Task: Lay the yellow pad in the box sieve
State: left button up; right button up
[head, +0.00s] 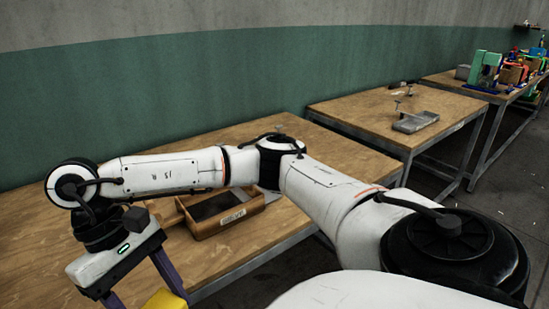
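The box sieve (253,205) is a shallow wooden box with a dark inside and a pale label on its front. It stands on the nearest table, and my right arm hides part of its back. My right gripper (143,301) is left of and nearer than the sieve, pointing down, with its purple fingers spread apart. The yellow pad (166,301) shows between the fingers at the bottom edge, against the right-hand finger. The frame cuts off the fingertips and much of the pad, so I cannot tell whether it is gripped. My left gripper is out of view.
The nearest table (40,225) is bare at the left. A second table (365,110) holds a grey metal tray (415,122) and small metal parts. A far table carries a green press (486,70) and several coloured items. My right arm crosses over the nearest table.

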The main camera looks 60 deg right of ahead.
aim_at(221, 209)
jog(key=z, duration=0.3)
jog(key=k, duration=0.8)
jog(key=z, duration=1.15)
jog(key=i, duration=0.95)
jog(key=u, duration=0.5)
jog(key=i, duration=0.7)
jog(key=u, duration=0.6)
